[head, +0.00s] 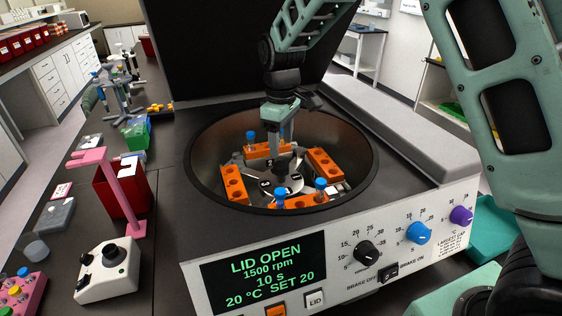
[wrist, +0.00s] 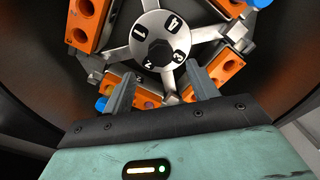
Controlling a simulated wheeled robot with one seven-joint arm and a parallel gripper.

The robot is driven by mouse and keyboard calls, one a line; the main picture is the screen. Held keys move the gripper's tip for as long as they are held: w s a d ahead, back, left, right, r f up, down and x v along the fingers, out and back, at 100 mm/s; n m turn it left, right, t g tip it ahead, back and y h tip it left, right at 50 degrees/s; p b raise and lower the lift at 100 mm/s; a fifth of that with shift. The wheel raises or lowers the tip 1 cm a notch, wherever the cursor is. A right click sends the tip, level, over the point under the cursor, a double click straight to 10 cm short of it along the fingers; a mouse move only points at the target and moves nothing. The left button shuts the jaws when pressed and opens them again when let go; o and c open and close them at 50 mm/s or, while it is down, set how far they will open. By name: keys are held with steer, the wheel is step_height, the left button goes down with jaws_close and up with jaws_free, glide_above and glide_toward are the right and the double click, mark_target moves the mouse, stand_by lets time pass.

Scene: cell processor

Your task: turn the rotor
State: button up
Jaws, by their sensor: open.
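The rotor (head: 283,186) sits in the open round bowl of the centrifuge (head: 384,214). In the wrist view the rotor hub (wrist: 145,48) is a pale disc with a dark centre knob and black number labels. Metal arms run out from it to orange tube buckets (head: 234,181), and some buckets hold blue-capped tubes (head: 320,186). My gripper (head: 283,160) reaches down into the bowl above the rotor. In the wrist view its two grey fingers (wrist: 160,82) are apart, with nothing held between them. They point towards the hub's near side. Whether they touch the rotor is not clear.
The raised lid (head: 210,50) stands behind. The front panel display (head: 264,273) reads LID OPEN, 1500 rpm, 10 s. A pink stand (head: 130,190), a red box (head: 112,190) and a white joystick box (head: 108,270) stand to the left.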

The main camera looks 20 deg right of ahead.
mark_target(281, 165)
step_height(281, 165, down, 8)
steer(key=shift+f+p, duration=0.1)
steer(key=shift+p, duration=1.05)
jaws_close()
